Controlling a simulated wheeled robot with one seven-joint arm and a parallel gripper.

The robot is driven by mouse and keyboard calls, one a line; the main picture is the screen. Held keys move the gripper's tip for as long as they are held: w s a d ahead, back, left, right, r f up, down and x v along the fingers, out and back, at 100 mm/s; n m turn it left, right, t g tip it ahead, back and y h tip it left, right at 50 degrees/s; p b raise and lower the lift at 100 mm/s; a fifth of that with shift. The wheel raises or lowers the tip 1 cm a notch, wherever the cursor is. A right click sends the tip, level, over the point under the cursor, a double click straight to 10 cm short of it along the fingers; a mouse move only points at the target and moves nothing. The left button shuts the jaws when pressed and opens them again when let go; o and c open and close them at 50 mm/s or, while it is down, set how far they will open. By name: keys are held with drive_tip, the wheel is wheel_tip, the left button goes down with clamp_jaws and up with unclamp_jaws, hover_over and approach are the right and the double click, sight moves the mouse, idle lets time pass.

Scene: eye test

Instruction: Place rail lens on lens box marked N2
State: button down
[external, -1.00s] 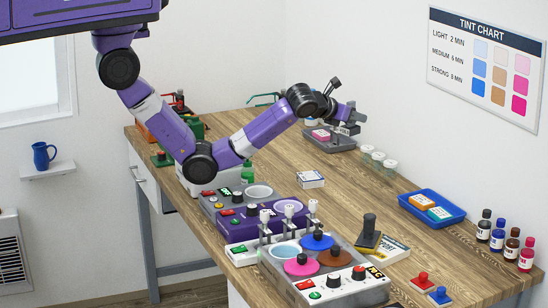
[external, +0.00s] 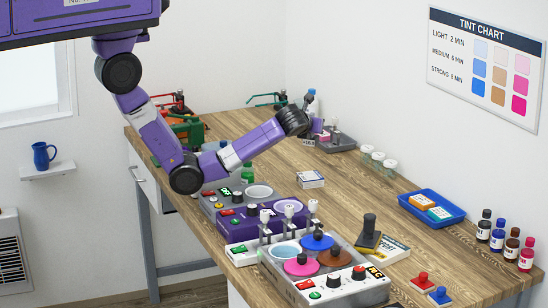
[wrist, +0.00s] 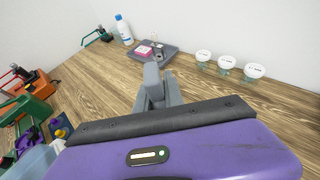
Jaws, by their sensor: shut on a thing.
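My gripper (wrist: 155,88) points away over the table in the wrist view, its grey jaws shut. What is between them is hidden by the jaws and my wrist housing. A grey tray (wrist: 182,66) stands beyond the jaws at the back of the table, also seen in the external view (external: 345,146). It holds a pink-and-white box (wrist: 145,49) and small dark and grey pieces. I cannot make out the rail lens. No N2 mark is readable on any box; a small white box (external: 310,179) lies mid-table.
Three lidded jars (wrist: 226,64) stand right of the tray; a white-blue bottle (wrist: 123,28) stands behind it. A blue tray (external: 445,217) with boxes, dye bottles (external: 498,237) and heater units (external: 240,225) fill the front.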

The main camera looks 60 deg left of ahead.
wheel_tip(320, 180, down, 11)
drive_tip(key=shift+r, duration=0.2)
idle(0.3)
drive_tip(key=shift+f, duration=0.15)
drive_tip(key=c, duration=1.5)
unclamp_jaws()
drive_tip(key=shift+o, duration=0.2)
drive_tip(key=v, duration=1.2)
